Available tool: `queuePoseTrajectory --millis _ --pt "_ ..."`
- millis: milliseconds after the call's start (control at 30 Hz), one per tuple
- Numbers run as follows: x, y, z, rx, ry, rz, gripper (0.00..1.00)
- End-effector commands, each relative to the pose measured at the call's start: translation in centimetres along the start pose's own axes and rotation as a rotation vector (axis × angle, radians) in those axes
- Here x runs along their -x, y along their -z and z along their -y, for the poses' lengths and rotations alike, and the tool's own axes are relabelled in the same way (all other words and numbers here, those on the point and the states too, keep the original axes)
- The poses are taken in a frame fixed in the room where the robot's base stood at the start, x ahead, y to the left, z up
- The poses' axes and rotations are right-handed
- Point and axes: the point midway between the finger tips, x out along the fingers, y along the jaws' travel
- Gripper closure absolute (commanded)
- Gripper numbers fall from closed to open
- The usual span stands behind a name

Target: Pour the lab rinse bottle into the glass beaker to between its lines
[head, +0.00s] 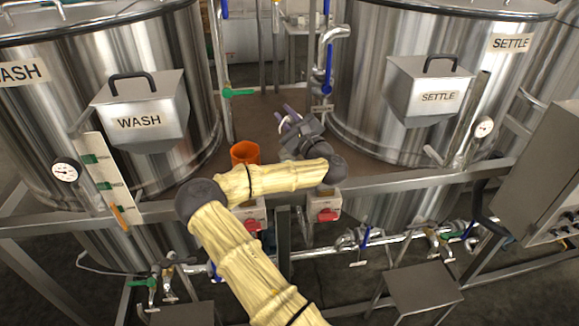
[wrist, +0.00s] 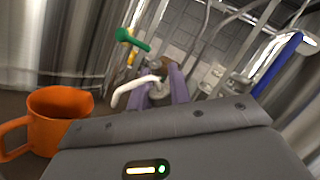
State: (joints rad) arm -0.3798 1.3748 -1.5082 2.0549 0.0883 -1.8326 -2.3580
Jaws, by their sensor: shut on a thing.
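My gripper (head: 287,113) reaches over the brown deck between the two tanks, its purple fingers pointing away. In the wrist view the fingers (wrist: 164,82) are shut on what looks like the lab rinse bottle (wrist: 158,90). Only its pale cap and a curved white spout (wrist: 132,93) pointing left show there; its body is hidden behind the gripper housing. I cannot make out the glass beaker in either view. Whether liquid is flowing cannot be told.
An orange mug (head: 245,153) stands on the deck (head: 262,108) left of my gripper; it also shows in the wrist view (wrist: 60,118). The WASH tank (head: 60,90) is left, the SETTLE tank (head: 375,120) right. A green-handled valve (head: 238,92) and blue-handled pipe (head: 328,75) stand behind.

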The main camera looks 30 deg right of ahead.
Motion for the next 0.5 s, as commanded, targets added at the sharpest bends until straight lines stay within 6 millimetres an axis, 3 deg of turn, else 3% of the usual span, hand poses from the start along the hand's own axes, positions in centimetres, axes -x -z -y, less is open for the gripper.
queuePoseTrajectory --millis 500 --pt "-0.21 -0.23 -0.65 0.034 -0.007 0.023 1.00"
